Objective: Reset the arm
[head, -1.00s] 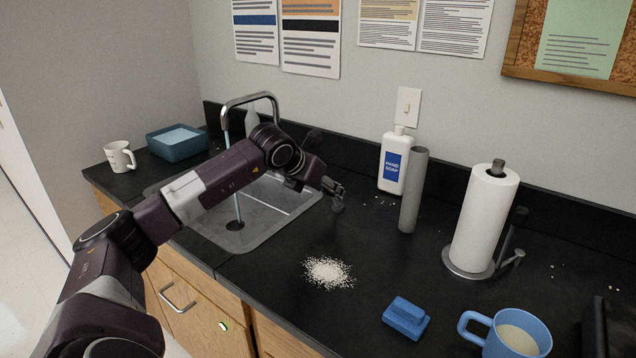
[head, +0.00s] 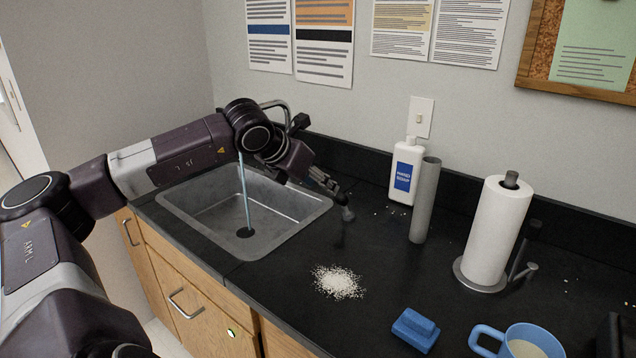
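My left arm (head: 170,165) comes in from the left and reaches across the sink, hiding most of the faucet. My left gripper (head: 343,204) is above the black counter just right of the sink, apart from the things on the counter. It is small and dark here, so I cannot tell whether its fingers are open or shut. I see nothing clearly held in it. My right gripper is not in view.
Water runs into the sink (head: 290,205). White grains (head: 338,282), a blue sponge (head: 415,329), a blue mug (head: 490,341), a soap bottle (head: 404,172), a grey cylinder (head: 424,200) and a paper towel roll (head: 495,232) are on the counter (head: 300,310).

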